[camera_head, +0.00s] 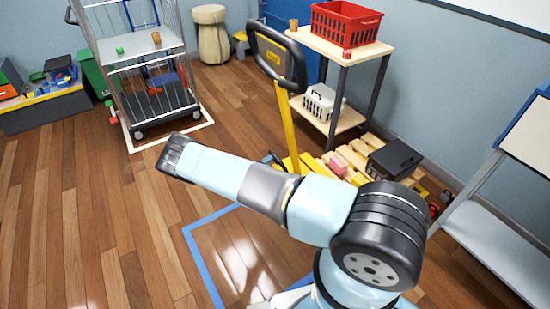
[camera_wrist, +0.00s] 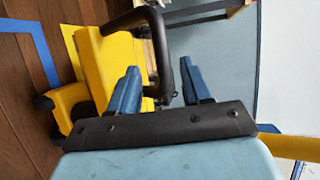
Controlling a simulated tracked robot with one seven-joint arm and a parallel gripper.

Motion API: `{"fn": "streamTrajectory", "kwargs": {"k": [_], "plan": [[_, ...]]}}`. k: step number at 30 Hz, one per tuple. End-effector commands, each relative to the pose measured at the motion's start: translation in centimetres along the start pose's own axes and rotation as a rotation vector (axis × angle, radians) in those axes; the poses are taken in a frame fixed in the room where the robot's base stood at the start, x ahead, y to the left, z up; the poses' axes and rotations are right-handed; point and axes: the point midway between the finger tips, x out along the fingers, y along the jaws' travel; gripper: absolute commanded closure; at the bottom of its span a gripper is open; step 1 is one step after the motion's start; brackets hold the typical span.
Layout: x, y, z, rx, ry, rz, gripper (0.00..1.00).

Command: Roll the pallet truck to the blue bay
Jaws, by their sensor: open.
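The pallet truck has a yellow mast (camera_head: 287,120) with a black loop handle (camera_head: 274,45) at its top. It stands behind my arm, and its lower part is partly hidden. The blue bay (camera_head: 205,270) is a blue tape outline on the wood floor, its right side hidden by my arm. My gripper (camera_head: 172,156) is at the left end of my arm, left of and below the handle in the head view. In the wrist view my open gripper (camera_wrist: 158,66) shows two blue fingers. The black handle bar (camera_wrist: 160,45) appears between them; I cannot tell how deep it lies.
A wire cage cart (camera_head: 150,85) stands in a white outline at upper left. A grey bench (camera_head: 500,230) is at right. The left floor (camera_head: 70,220) is clear.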

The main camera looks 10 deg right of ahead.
Motion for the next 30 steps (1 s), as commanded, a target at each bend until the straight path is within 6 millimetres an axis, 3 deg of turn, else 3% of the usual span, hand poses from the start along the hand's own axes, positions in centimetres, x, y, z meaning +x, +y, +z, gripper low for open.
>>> {"fn": "streamTrajectory", "kwargs": {"k": [9,15,28,30], "plan": [[5.7,0.0,-0.2,0.002,0.004,0.000,0.52],[8.0,0.0,-0.1,0.002,0.003,-0.001,0.52],[8.8,0.0,-0.1,0.001,0.002,0.000,0.52],[8.8,0.0,-0.1,0.001,0.002,0.000,0.56]]}}
